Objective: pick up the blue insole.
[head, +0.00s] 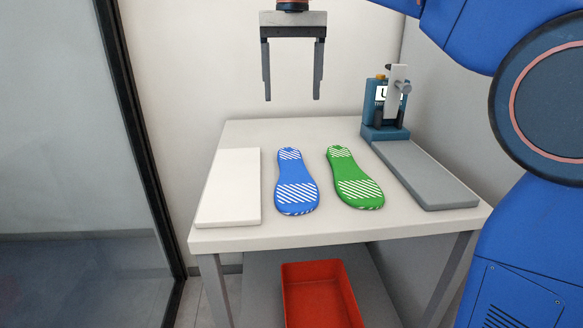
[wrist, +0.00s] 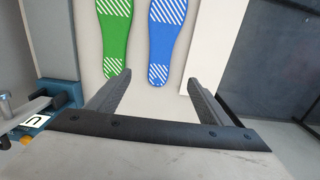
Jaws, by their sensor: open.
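The blue insole (head: 297,180) with white hatched patches lies flat on the white table, left of the green insole (head: 354,178). My gripper (head: 291,99) is open and empty, raised above the back of the table in the head view.
The white table (head: 340,233) also bears a white slab (head: 229,187) at left and a grey plate (head: 425,173) at right. A blue grinding device (head: 384,108) stands at the back right corner. A red bin (head: 320,293) sits below. A glass partition (head: 70,150) is at left.

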